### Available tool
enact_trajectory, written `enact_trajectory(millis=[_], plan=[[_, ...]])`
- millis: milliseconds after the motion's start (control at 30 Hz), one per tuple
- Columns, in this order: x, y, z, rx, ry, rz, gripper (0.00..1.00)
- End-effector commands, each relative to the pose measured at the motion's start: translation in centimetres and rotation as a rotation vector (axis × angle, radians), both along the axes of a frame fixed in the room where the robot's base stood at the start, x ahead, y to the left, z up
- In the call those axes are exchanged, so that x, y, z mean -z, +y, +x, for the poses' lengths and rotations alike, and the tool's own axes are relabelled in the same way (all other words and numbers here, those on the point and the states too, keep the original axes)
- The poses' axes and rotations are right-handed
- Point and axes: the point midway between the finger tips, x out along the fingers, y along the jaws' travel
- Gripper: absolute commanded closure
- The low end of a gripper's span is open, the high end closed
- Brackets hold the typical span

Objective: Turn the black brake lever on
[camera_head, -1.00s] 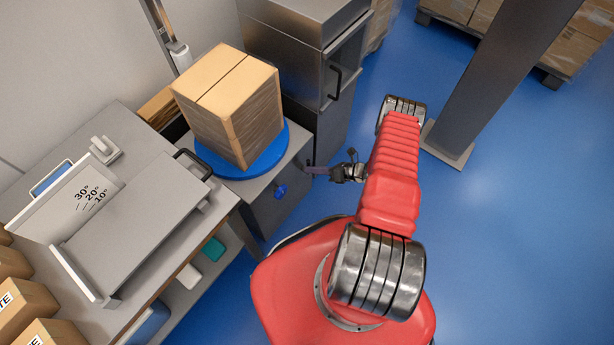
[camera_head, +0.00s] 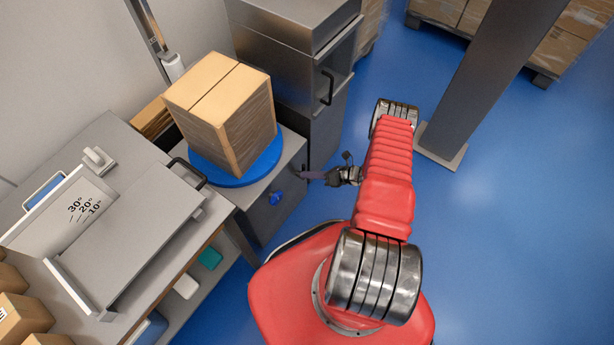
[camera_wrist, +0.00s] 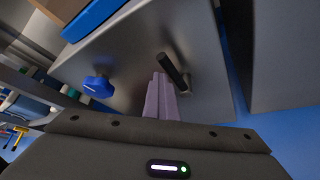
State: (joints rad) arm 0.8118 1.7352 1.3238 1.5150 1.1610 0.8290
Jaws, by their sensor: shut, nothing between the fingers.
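The black brake lever (camera_wrist: 173,71) sticks out from the grey metal front of the turntable cabinet in the wrist view, set at a slant on a small metal mount. My gripper (camera_wrist: 160,88) is shut and empty, its purple-grey fingertips just left of and below the lever. They look very close to it; I cannot tell whether they touch. In the head view my gripper (camera_head: 304,174) is at the cabinet's right side, and I cannot make out the lever there. A blue knob (camera_wrist: 97,86) is on the same front, left of my fingers; it also shows in the head view (camera_head: 275,197).
A cardboard box (camera_head: 224,112) stands on the blue turntable (camera_head: 232,177) on top of the cabinet. A tall steel cabinet (camera_head: 322,85) stands behind. A workbench (camera_head: 135,225) is on the left. A grey pillar (camera_head: 487,90) stands on the right. Blue floor between is clear.

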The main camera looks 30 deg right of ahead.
Motion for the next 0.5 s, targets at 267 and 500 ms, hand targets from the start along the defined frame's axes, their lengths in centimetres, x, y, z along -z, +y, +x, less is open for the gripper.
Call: enact_trajectory(millis=[267,500], plan=[[0.0,2.5,-1.3,-0.001,0.001,0.004,1.00],[0.1,1.1,-3.0,-0.001,0.000,0.005,1.00]])
